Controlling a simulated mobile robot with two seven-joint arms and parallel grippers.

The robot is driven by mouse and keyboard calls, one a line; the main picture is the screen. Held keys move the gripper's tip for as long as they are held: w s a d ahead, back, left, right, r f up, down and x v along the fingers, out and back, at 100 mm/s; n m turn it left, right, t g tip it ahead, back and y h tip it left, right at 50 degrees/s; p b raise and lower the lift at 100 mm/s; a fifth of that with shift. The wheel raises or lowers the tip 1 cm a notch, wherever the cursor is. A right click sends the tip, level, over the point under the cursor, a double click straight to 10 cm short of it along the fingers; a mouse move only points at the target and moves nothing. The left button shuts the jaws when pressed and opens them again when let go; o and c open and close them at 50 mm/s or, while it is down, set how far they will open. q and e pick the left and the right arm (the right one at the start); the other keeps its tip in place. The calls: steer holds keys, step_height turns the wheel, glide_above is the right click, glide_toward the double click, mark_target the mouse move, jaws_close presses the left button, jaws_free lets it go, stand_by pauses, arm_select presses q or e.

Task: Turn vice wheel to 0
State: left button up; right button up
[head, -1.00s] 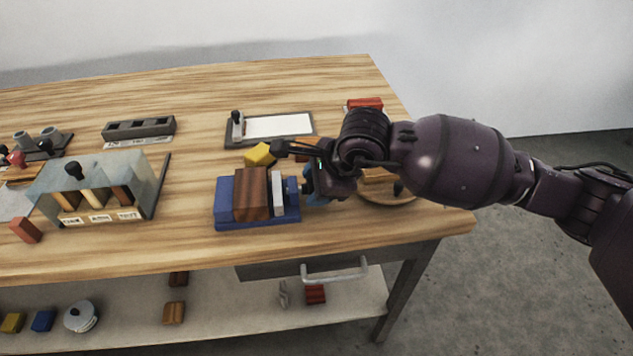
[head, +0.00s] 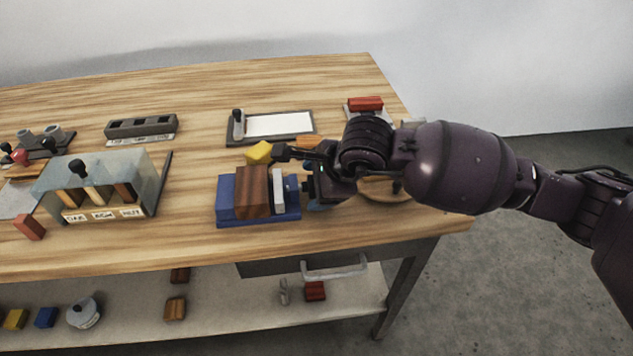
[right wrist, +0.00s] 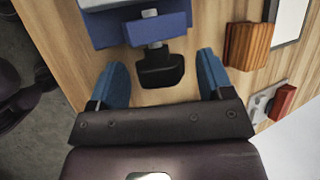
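The blue vice (head: 227,200) stands near the table's front edge, with a brown wood block (head: 252,192) between its jaws and a light grey jaw plate (head: 279,191) at the right. In the right wrist view the vice body (right wrist: 110,30) is at the top, and its screw ends in a black wheel or handle (right wrist: 160,68). My right gripper (right wrist: 160,80) is open, its blue fingers on either side of the black handle and apart from it. In the head view the right gripper (head: 308,190) is just right of the vice and hides the handle. My left gripper is not in view.
A yellow block (head: 259,152) lies behind the vice, and a plate with white paper (head: 278,126) is farther back. A glass-topped box with labelled slots (head: 100,185) stands left. A red block (head: 365,103) sits behind my right arm. A drawer handle (head: 335,270) juts out below.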

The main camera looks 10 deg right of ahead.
steer(key=p+v, duration=0.1)
steer(key=v, duration=0.5)
steer(key=shift+w+r, duration=0.1)
steer(key=shift+w, duration=0.05)
steer(key=p+v, duration=0.1)
steer(key=v, duration=0.3)
steer(key=shift+s+d+r, duration=0.2)
steer(key=shift+s, duration=0.05)
